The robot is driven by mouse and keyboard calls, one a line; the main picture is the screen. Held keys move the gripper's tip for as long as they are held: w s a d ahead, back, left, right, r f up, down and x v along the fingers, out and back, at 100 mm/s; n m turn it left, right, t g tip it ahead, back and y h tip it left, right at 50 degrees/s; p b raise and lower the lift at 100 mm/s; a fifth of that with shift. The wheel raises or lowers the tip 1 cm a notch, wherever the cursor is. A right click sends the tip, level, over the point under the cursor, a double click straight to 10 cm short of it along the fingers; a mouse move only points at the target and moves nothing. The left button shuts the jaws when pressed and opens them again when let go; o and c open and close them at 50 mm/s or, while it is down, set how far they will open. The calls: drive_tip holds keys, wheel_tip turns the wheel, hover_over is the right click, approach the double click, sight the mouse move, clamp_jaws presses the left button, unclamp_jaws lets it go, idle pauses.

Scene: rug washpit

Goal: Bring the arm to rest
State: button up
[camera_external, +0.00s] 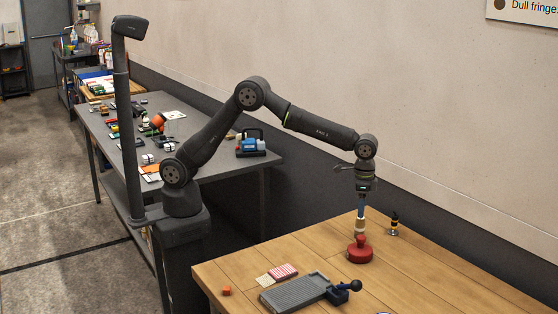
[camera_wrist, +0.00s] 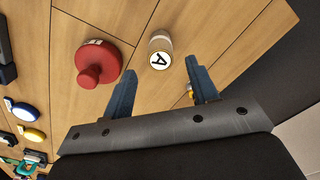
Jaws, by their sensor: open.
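My gripper (camera_external: 361,211) points down above the wooden table, at the end of my outstretched arm. In the wrist view its two blue fingers (camera_wrist: 161,68) are apart with nothing clasped between them. A tan cylinder with a white top marked "A" (camera_wrist: 159,55) stands just beyond the fingertips; it also shows below the fingers in the external view (camera_external: 360,226). The exact gap between fingers and cylinder cannot be told. A red round object with a knob (camera_external: 359,251) sits close by, left of the fingers in the wrist view (camera_wrist: 97,63).
A small dark bottle with a yellow band (camera_external: 394,224) stands right of my gripper. A grey ridged tray (camera_external: 297,291), a red-and-white block (camera_external: 283,272) and an orange cube (camera_external: 226,291) lie toward the front. A cluttered grey table (camera_external: 205,126) is behind; a wall runs along the right.

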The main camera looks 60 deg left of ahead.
sight(360, 223)
wheel_tip(360, 223, down, 7)
drive_tip(key=shift+f, duration=0.1)
drive_tip(key=shift+r, duration=1.75)
drive_tip(key=shift+f, duration=0.15)
